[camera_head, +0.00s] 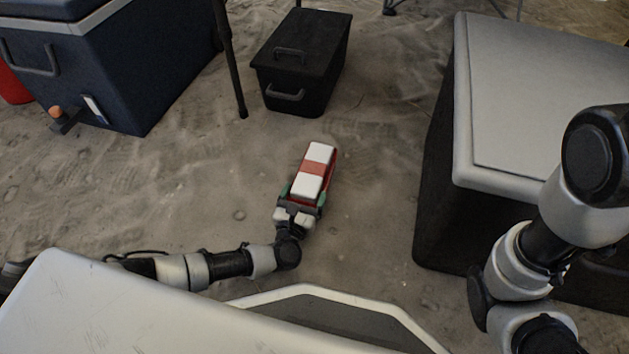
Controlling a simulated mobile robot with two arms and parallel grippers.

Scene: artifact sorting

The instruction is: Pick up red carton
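The red carton (318,169) shows near the middle of the head view, red with white panels on its upper face. It is over the sandy floor; whether it rests on it or is held just above is unclear. My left gripper (304,196) is at the carton's near end, with one green-padded finger on each side of it. The fingers look very close to the carton's sides, but whether they press on it cannot be told. The carton's underside is hidden. My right arm shows at the right edge; its gripper is out of view.
A black lidded box (302,62) stands beyond the carton, and a dark blue cooler (150,70) stands at upper left. A large grey-topped case (545,100) stands at right. A thin dark leg (231,60) is beside the cooler. Sand around the carton is clear.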

